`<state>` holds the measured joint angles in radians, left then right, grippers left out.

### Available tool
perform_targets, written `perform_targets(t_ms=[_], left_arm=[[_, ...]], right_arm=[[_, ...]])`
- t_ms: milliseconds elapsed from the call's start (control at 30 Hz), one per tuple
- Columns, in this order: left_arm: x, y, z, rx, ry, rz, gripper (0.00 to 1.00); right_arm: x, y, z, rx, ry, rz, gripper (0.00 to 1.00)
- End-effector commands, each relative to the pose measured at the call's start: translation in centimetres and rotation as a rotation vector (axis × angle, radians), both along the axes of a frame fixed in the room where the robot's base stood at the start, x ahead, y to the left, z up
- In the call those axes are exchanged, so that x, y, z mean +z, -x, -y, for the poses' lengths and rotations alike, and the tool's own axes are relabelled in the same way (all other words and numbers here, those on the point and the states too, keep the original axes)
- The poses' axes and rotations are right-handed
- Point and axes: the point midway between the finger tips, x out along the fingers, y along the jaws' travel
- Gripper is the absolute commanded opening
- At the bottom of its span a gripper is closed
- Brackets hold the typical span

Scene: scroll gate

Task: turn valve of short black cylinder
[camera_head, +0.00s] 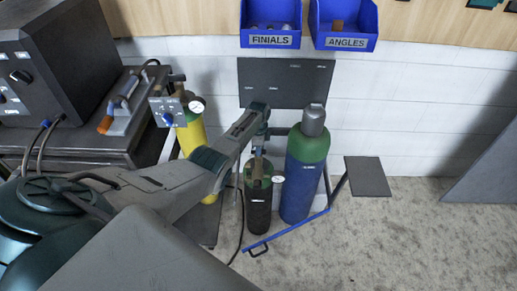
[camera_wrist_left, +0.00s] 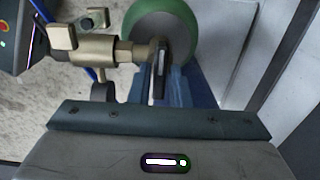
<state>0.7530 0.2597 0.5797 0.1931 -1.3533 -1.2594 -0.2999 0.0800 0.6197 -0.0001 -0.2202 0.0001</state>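The short black cylinder (camera_head: 258,215) with a green shoulder stands on the floor in the head view, left of a taller blue cylinder. Brass valve fittings with a small gauge (camera_head: 278,179) sit on its top. In the left wrist view the brass valve (camera_wrist_left: 92,47) reaches from the left to the middle. My left gripper (camera_head: 258,160) points down over the valve from above. In the left wrist view a narrow dark piece (camera_wrist_left: 160,72) overlaps the right end of the brass; I cannot tell whether the fingers grip it. My right gripper is not in view.
The blue cylinder (camera_head: 303,190) with a grey cap stands close on the right. A yellow cylinder (camera_head: 193,138) and a dark cart (camera_head: 80,150) are at left. A blue floor frame (camera_head: 290,234) runs around the cylinders. Blue bins (camera_head: 270,40) hang above.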

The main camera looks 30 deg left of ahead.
Motion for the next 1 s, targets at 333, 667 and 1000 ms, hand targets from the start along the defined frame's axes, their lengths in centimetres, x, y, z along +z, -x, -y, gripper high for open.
perform_targets(t_ms=[333,667,1000], left_arm=[[0.0,0.0,0.0,0.001,0.0,0.0,0.34],[3.7,-0.1,0.0,0.001,-0.001,0.004,0.34],[9.5,-0.1,0.0,0.001,-0.002,0.003,0.34]], right_arm=[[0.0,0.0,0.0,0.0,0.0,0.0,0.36],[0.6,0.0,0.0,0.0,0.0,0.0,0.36],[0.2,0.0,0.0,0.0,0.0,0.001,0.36]])
